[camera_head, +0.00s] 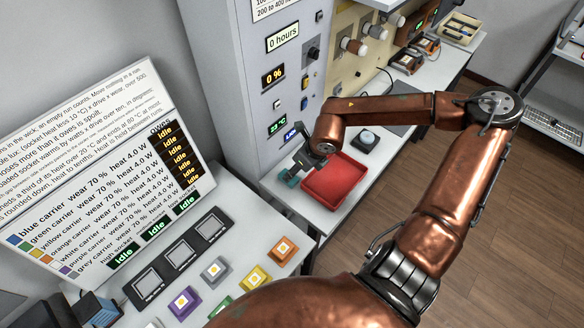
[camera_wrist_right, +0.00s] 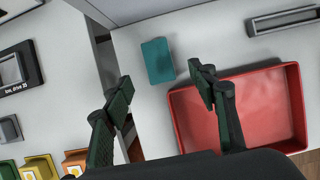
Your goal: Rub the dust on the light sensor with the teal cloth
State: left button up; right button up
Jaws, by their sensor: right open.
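The teal cloth (camera_wrist_right: 157,60) is a small folded block on the grey bench in the right wrist view. In the head view it (camera_head: 287,177) shows partly behind my right gripper (camera_head: 303,163). In the wrist view my right gripper (camera_wrist_right: 163,88) is open and empty. Its fingertips stand either side of the space just short of the cloth, the right one close to the cloth's right edge. A grey block with a pale round top (camera_head: 367,138), perhaps the light sensor, sits behind the red tray. I cannot make out dust on it. My left gripper is not in view.
A red tray (camera_wrist_right: 178,118) lies right beside the cloth, under the right finger. A tall grey cabinet (camera_head: 235,75) rises behind and left of the cloth. Coloured carriers, such as an orange one (camera_head: 283,249), stand on the left bench, across a gap.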

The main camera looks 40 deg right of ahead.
jog(key=b+x, duration=0.2)
jog(key=x, duration=0.5)
jog(key=shift+a+f, duration=0.1)
jog(key=shift+a, duration=0.05)
jog(key=shift+c, duration=0.3)
jog(key=c, duration=1.1)
jog(key=o, duration=0.8)
jog(key=shift+r, duration=0.5)
jog(key=shift+c, duration=0.5)
